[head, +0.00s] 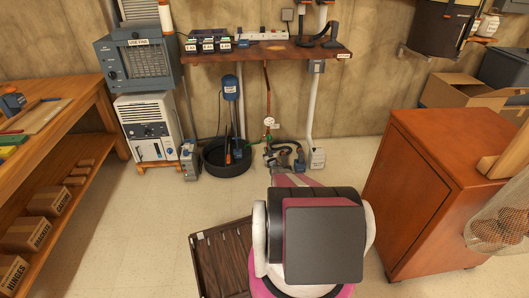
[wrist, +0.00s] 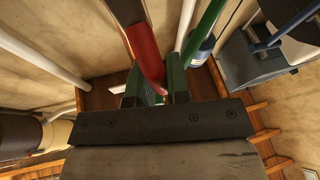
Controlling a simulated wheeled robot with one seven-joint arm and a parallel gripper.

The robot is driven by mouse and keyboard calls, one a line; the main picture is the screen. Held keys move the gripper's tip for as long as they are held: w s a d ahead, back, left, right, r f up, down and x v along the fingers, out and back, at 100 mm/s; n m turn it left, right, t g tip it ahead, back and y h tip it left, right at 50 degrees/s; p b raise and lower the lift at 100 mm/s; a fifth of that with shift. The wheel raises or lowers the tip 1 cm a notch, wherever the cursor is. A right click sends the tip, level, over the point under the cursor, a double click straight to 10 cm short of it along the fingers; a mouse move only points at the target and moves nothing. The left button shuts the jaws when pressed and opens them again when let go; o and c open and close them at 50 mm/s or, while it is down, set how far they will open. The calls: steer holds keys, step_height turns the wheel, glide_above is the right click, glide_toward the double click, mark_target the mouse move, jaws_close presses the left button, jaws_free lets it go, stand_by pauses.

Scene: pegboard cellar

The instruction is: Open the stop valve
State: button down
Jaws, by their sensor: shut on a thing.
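The stop valve (head: 269,122) sits low on a thin copper pipe at the back wall in the head view, with a small pale round part on it. In the wrist view a red lever handle (wrist: 145,52) comes down from the top and its rounded end lies at my gripper (wrist: 155,90). My gripper is shut on this handle, between its two dark green fingers. The valve's body is not clear in the wrist view.
A wooden shelf (head: 262,52) with chargers and a power strip hangs above the valve. A black tub (head: 213,165) stands left of the pipe and pipe fittings (head: 285,157) right of it. A brown cabinet (head: 425,200) stands at right. A dark slatted crate (head: 222,265) lies near my base.

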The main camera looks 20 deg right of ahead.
steer(key=shift+s+d+m+h, duration=0.15)
steer(key=shift+d+m+h, duration=0.25)
steer(key=shift+m, duration=0.35)
steer(key=shift+s+d+m+h, duration=0.1)
steer(key=shift+d+m+h, duration=0.3)
steer(key=shift+m, duration=0.35)
steer(key=shift+t, duration=0.3)
steer(key=c, duration=1.1)
jaws_free()
steer(key=shift+s, duration=0.1)
